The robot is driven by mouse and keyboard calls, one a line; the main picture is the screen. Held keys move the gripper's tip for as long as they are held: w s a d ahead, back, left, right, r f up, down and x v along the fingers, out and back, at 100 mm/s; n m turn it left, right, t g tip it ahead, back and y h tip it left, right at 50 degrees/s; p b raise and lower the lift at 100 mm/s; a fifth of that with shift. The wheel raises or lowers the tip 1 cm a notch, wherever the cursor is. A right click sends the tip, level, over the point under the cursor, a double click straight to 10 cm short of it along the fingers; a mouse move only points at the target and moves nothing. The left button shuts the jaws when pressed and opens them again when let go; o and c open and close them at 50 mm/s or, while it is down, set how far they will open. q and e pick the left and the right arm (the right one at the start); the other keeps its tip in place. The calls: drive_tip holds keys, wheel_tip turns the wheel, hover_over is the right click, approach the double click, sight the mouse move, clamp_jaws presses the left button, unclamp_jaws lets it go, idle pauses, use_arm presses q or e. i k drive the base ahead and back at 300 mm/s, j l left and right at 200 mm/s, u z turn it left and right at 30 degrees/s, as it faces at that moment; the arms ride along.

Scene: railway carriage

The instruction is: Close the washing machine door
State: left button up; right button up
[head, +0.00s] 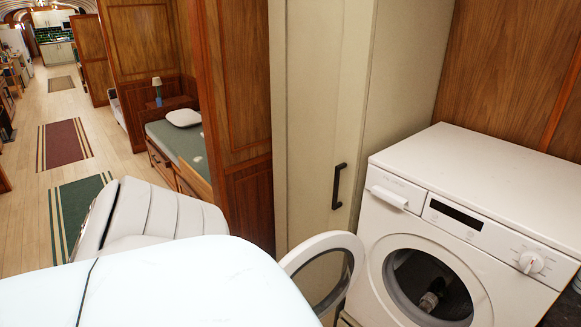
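The white washing machine (490,190) stands at the right against a wood-panelled wall. Its round door (351,246), a white ring with see-through glass, stands open, swung out to the left of the opening. The round drum opening (387,270) is uncovered and dark inside. A small dark and light grey shape (433,296) shows in the drum; I cannot tell what it is. Neither of my grippers is in view.
A tall cream cupboard (315,110) with a black handle stands left of the machine. A clear wooden floor (110,140) with rugs runs back at left.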

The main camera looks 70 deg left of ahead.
sight(317, 246)
drive_tip(key=k+j, duration=0.25)
drive_tip(key=j, duration=0.2)
drive_tip(key=k+j+z, duration=0.1)
drive_tip(key=k+j, duration=0.2)
drive_tip(key=j, duration=0.2)
drive_tip(key=k+j, duration=0.1)
drive_tip(key=j, duration=0.25)
drive_tip(key=k+j+z, duration=0.1)
drive_tip(key=j, duration=0.25)
drive_tip(key=k+j, duration=0.15)
drive_tip(key=j, duration=0.15)
drive_tip(key=k+j+z, duration=0.1)
drive_tip(key=j, duration=1)
drive_tip(key=i+j, duration=0.15)
drive_tip(key=j, duration=0.15)
drive_tip(key=i+j, duration=0.1)
drive_tip(key=j, duration=0.2)
drive_tip(key=i+j+z, duration=0.1)
drive_tip(key=j, duration=0.2)
drive_tip(key=k+j+z, duration=0.25)
drive_tip(key=j, duration=0.3)
drive_tip(key=k+j+z, duration=0.25)
drive_tip(key=j, duration=0.25)
drive_tip(key=k+j+z, duration=0.25)
drive_tip(key=i+l, duration=0.1)
drive_tip(key=i, duration=0.1)
